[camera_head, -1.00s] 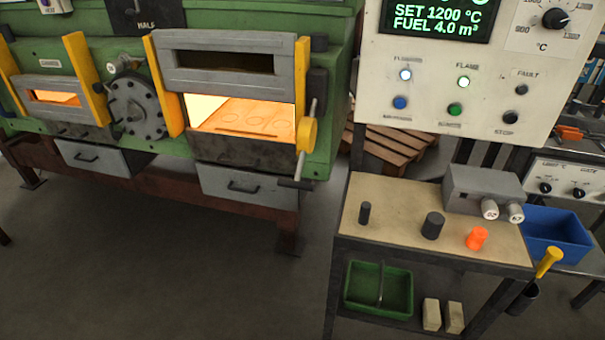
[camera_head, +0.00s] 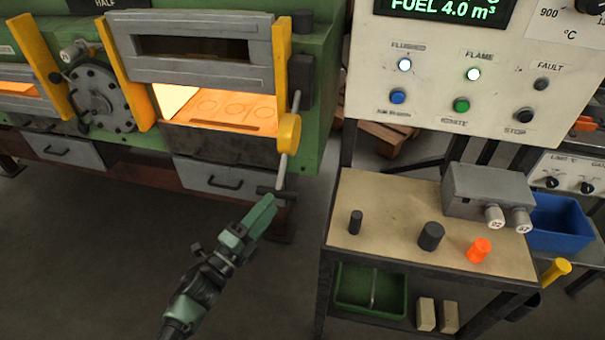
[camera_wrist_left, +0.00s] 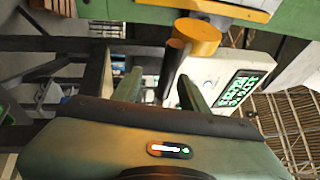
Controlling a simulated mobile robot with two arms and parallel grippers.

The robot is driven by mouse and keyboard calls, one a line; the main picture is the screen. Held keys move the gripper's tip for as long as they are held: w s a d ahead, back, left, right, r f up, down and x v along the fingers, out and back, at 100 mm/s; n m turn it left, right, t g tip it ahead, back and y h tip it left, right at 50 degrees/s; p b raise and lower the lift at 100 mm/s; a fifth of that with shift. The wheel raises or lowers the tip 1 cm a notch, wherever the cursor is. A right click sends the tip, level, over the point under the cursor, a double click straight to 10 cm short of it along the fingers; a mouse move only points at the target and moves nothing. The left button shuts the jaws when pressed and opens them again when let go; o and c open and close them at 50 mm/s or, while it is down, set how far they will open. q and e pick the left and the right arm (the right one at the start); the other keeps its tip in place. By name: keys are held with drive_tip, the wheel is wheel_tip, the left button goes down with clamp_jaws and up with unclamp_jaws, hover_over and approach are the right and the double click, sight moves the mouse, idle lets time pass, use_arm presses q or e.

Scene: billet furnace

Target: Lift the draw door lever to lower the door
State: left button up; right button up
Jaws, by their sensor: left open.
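The draw door (camera_head: 195,62) is a grey slotted panel between yellow posts, raised above a glowing opening. The draw door lever (camera_head: 287,165) is a rod through a yellow hub (camera_head: 289,133) right of the opening, with a dark crosswise grip (camera_head: 276,192) at its lower end. My left gripper (camera_head: 268,202) is open, with its tips close to this low end. In the left wrist view the lever's dark end (camera_wrist_left: 172,68) shows between the spread fingers (camera_wrist_left: 158,82), below the yellow hub (camera_wrist_left: 197,36). Contact cannot be told. My right gripper is not in view.
A control panel (camera_head: 440,110) stands to the right, above a bench (camera_head: 375,225) with dark cylinders, an orange-hot piece (camera_head: 479,250) and a grey box (camera_head: 487,190). A grey drawer (camera_head: 215,177) lies under the opening. The floor in front is clear.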

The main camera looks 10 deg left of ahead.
sight(281, 192)
use_arm(q)
drive_tip(key=x, duration=0.4)
drive_tip(key=r+x, duration=0.1)
drive_tip(key=x, duration=0.2)
drive_tip(key=shift+w+d+r, duration=0.1)
drive_tip(key=shift+d+r, duration=0.1)
drive_tip(key=shift+d, duration=0.15)
clamp_jaws()
drive_tip(key=shift+f, duration=0.25)
idle(0.9)
